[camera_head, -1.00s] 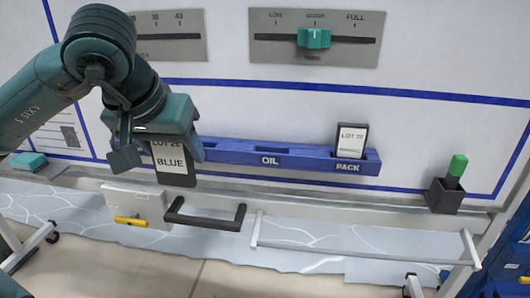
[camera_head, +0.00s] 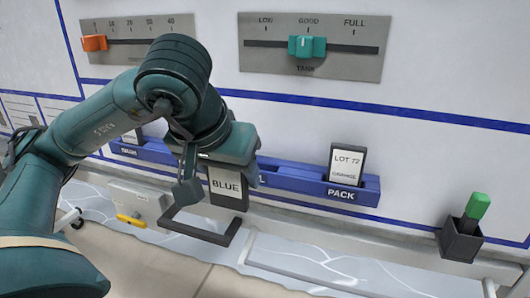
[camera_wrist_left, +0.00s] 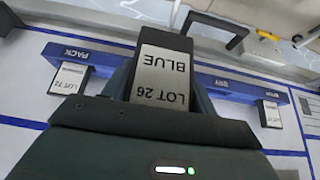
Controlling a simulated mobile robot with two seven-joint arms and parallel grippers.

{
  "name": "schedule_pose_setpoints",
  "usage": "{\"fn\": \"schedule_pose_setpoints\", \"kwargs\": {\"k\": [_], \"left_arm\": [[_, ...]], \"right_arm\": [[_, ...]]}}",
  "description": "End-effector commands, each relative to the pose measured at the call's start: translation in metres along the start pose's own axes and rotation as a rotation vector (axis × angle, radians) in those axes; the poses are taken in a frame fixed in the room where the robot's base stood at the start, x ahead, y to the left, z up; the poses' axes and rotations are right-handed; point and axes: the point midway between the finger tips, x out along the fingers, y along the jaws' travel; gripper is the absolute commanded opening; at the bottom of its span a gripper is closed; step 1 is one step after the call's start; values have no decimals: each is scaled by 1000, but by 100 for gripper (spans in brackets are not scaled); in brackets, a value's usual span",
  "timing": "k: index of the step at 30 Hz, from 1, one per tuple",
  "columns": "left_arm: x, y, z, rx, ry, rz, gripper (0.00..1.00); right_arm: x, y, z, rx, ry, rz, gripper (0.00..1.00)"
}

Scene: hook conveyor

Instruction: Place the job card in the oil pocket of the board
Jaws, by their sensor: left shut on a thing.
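My left gripper (camera_head: 218,168) is shut on the job card (camera_head: 227,186), a dark card with a white label reading BLUE. The left wrist view shows the card (camera_wrist_left: 160,78) upside down, reading LOT 26 BLUE. The card hangs in front of the blue board (camera_head: 290,177), by the OIL pocket; whether it touches the board I cannot tell. My gripper and the card hide that pocket and most of its label; only the L shows. In the left wrist view the board (camera_wrist_left: 105,58) runs behind the card. My right gripper is not in view.
The PACK pocket holds a LOT 72 card (camera_head: 347,162). Another card (camera_wrist_left: 270,113) sits in the pocket at the board's other end. A dark handle (camera_head: 205,232) is below my gripper. A black holder (camera_head: 460,241) with a green-topped item stands at right. Sliders are above.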

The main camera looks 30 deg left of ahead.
Motion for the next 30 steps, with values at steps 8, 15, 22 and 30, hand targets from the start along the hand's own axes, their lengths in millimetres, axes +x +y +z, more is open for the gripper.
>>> {"fn": "schedule_pose_setpoints", "kwargs": {"k": [8,15,22,30], "left_arm": [[38,0,-68,-4,-1,2,35],[62,0,-110,-2,2,2,35],[70,0,-124,-1,2,1,35],[102,0,-107,2,2,0,35]], "right_arm": [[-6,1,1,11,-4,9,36],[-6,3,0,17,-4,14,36],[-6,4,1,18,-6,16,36],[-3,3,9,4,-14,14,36]]}}
